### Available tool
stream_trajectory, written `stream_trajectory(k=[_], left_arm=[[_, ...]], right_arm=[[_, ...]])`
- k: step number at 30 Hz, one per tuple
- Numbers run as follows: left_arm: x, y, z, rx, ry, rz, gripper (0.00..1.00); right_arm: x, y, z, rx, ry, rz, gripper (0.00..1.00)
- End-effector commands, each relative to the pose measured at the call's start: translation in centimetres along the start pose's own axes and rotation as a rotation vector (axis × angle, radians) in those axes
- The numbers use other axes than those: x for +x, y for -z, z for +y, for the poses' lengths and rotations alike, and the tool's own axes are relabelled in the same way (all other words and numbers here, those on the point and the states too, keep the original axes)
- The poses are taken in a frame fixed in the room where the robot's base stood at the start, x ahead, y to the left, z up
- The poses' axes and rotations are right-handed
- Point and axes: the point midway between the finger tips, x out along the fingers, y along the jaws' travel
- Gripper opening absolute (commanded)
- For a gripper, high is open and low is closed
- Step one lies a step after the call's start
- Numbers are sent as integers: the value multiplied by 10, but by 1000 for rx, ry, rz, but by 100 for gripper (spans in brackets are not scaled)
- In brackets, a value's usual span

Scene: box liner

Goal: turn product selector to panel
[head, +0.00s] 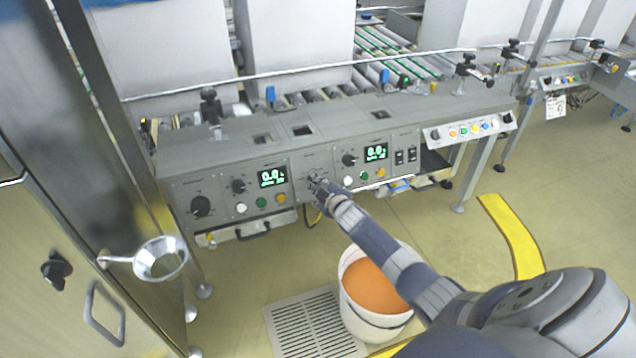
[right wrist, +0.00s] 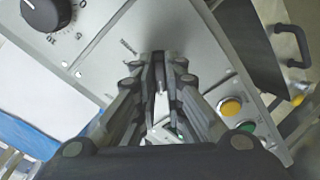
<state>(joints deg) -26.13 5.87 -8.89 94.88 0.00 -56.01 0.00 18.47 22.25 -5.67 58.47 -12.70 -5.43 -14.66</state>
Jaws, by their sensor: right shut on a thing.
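The grey control panel (head: 225,168) runs across the middle of the head view. My right gripper (head: 318,183) reaches its middle section, between the two green displays. In the right wrist view my right gripper (right wrist: 162,78) has its fingers closed together against the grey panel face (right wrist: 200,60). It is shut on a small dark part, which I take to be the product selector; the fingers hide most of it, so its pointing direction cannot be told. My left gripper is not in view.
Black knobs (head: 201,206) and green displays (head: 272,177) flank the gripper. Yellow (right wrist: 230,107) and green buttons sit close beside the fingers in the right wrist view. A white bucket with orange contents (head: 373,325) stands below my arm. A metal funnel (head: 160,258) is at left.

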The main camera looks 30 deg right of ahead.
Motion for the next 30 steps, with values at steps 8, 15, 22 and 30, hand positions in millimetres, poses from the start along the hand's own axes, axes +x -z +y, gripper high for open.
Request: stream_trajectory(k=[8, 15, 22, 30], left_arm=[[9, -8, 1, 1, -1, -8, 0], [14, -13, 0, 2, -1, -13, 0], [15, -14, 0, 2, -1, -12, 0], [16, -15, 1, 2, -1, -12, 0]], right_arm=[[0, -1, 0, -206, 16, -3, 0], [0, -1, -1, -309, 22, -3, 0], [0, -1, -1, -349, 25, -2, 0], [0, -1, -1, -356, 25, -2, 0]])
